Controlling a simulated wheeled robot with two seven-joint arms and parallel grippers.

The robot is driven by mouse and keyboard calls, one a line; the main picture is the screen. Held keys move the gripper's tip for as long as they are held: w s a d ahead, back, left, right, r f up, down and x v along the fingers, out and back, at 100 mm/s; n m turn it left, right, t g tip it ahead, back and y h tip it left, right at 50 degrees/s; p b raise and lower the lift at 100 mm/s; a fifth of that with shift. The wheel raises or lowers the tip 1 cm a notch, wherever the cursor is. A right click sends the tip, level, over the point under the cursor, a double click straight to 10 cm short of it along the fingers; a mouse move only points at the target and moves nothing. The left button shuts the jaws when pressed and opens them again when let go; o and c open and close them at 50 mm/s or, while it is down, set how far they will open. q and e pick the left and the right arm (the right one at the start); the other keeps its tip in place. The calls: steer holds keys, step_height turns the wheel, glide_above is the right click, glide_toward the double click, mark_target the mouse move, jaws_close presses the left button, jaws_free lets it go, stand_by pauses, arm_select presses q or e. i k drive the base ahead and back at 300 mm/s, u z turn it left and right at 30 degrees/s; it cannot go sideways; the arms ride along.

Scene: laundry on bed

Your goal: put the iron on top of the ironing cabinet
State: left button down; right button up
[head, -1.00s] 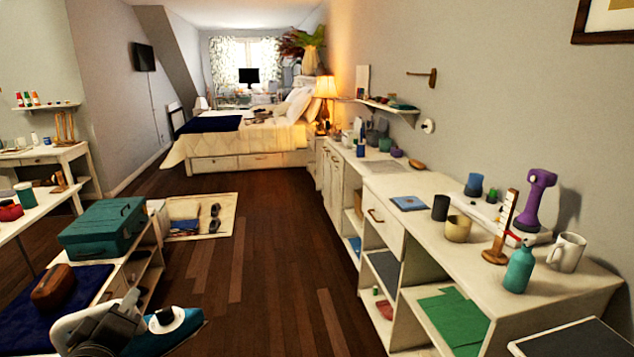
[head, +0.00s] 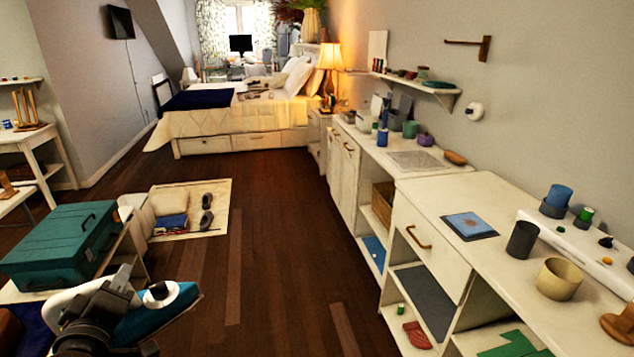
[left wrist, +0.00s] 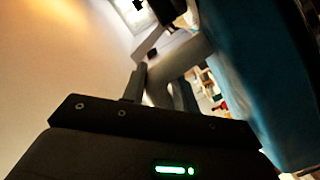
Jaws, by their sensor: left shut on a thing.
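The iron (head: 160,312) has a teal body, a pale grip and a round white-and-black dial. It shows at the lower left of the head view, above the floor. My left gripper (head: 112,312) is shut on it, and my dark gripper body hides part of its rear. In the left wrist view the iron's teal side (left wrist: 245,70) fills the right, with my left gripper's fingers (left wrist: 150,75) at its grip. A long white cabinet (head: 425,200) with a drawer and open shelves stands along the right wall. Whether it is the ironing cabinet I cannot tell. My right gripper is out of view.
A teal case (head: 62,247) sits on a low white unit at left. A pale mat (head: 190,190) with shoes lies on the floor. The bed (head: 225,130) is at the back. The wooden floor between is clear.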

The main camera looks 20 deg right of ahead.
mark_target(435, 192)
steer(key=i, duration=1.85)
steer(key=z, duration=3.15)
